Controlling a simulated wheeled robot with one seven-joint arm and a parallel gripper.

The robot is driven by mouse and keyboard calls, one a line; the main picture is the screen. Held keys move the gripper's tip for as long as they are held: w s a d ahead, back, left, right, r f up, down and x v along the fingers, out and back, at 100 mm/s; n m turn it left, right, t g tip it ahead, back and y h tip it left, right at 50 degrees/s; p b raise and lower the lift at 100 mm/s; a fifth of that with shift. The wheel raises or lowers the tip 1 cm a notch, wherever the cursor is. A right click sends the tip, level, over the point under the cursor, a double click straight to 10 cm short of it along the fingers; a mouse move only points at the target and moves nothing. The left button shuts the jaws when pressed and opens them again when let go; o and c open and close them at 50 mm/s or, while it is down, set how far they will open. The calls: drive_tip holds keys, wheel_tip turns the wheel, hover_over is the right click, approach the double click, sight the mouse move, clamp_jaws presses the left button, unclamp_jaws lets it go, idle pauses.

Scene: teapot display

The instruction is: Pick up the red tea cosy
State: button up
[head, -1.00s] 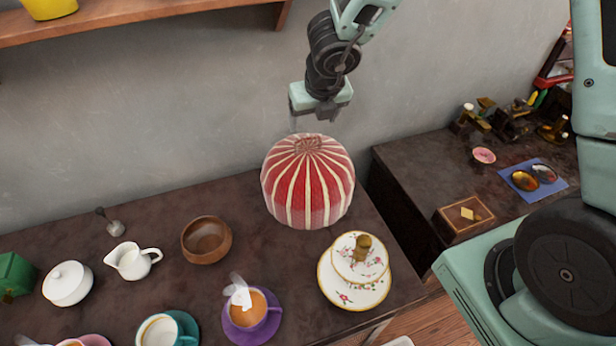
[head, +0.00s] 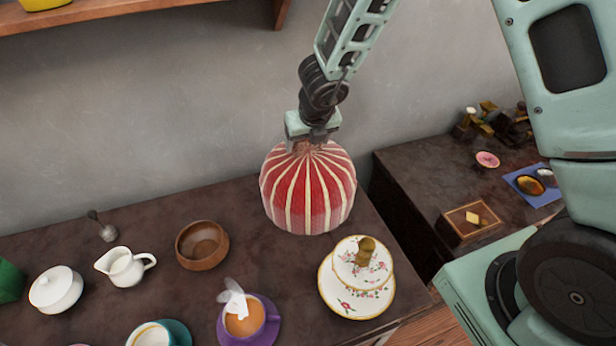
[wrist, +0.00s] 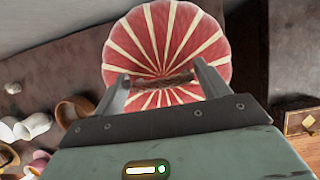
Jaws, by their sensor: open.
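The red tea cosy (head: 308,190), with cream stripes, stands upright on the dark table near its right end. In the wrist view the cosy (wrist: 166,40) lies ahead of and between the two fingers. My gripper (head: 312,143) is at the top of the cosy, pointing down. It is open, with the cosy's top knot between its fingers in the wrist view (wrist: 163,80). I cannot tell whether the fingers touch the cloth. The gripper body hides part of the knot in the head view.
A two-tier floral cake stand (head: 357,292) is just in front of the cosy. A wooden bowl (head: 202,246), a white jug (head: 126,267) and a purple cup (head: 247,318) stand to the left. The grey wall (head: 180,110) is close behind. A lower side table (head: 430,165) is at right.

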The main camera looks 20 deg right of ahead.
drive_tip(key=c, duration=1.2)
drive_tip(key=shift+r, duration=0.1)
